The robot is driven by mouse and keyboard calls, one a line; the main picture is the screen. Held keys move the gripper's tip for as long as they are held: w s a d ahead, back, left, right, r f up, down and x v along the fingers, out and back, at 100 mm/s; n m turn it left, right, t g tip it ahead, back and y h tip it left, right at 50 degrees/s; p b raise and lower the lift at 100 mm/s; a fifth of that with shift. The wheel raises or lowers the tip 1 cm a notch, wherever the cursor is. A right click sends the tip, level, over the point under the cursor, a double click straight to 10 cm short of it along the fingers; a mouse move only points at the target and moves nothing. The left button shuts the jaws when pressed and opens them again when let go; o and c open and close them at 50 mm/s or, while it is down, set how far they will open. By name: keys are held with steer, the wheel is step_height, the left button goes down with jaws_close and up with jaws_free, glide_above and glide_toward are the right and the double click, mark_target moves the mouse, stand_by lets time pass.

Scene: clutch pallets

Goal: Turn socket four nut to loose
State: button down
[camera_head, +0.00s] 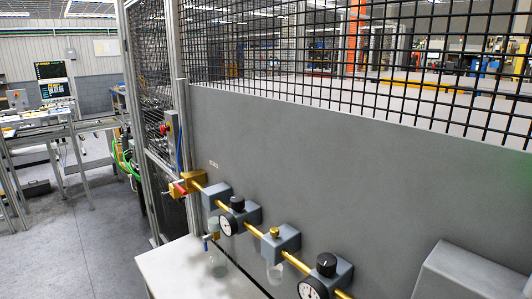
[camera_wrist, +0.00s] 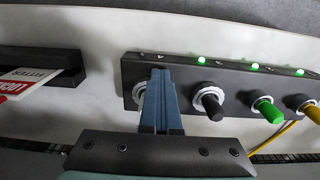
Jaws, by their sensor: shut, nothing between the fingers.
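In the wrist view a dark socket strip (camera_wrist: 128,70) carries a row of sockets with silver ring nuts. The leftmost socket's nut (camera_wrist: 137,93) is partly hidden behind my gripper (camera_wrist: 163,72), and no plug shows in it. I cannot surely read the numbers on the strip, nor tell whether that nut is tight or loose. My gripper's blue fingers are shut together, with nothing between them. Their tips lie over the left part of the strip, beside the nut; contact cannot be told. The head view shows neither the strip nor my gripper.
Right of the fingers are a black plug (camera_wrist: 212,104), a green plug (camera_wrist: 267,110) and a yellow plug (camera_wrist: 310,110) with a yellow cable. Green lamps (camera_wrist: 202,59) glow above them. A black holder (camera_wrist: 40,62) with cards stands left. The head view shows a brass pipe (camera_head: 252,229) with gauges.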

steer(key=shift+s+d+r+p, duration=0.15)
steer(key=shift+s+d+p, duration=0.35)
steer(key=shift+p, duration=0.6)
steer(key=shift+s+d+p, duration=0.35)
steer(key=shift+d+p, duration=0.2)
steer(key=shift+p, duration=0.1)
steer(key=shift+s+a+p, duration=0.1)
steer(key=shift+s+p, duration=0.1)
steer(key=shift+p, duration=0.1)
steer(key=shift+s, duration=0.15)
step_height(320, 180, up, 6)
steer(key=p, duration=0.5)
steer(key=shift+s+a, duration=0.1)
steer(key=shift+a, duration=0.05)
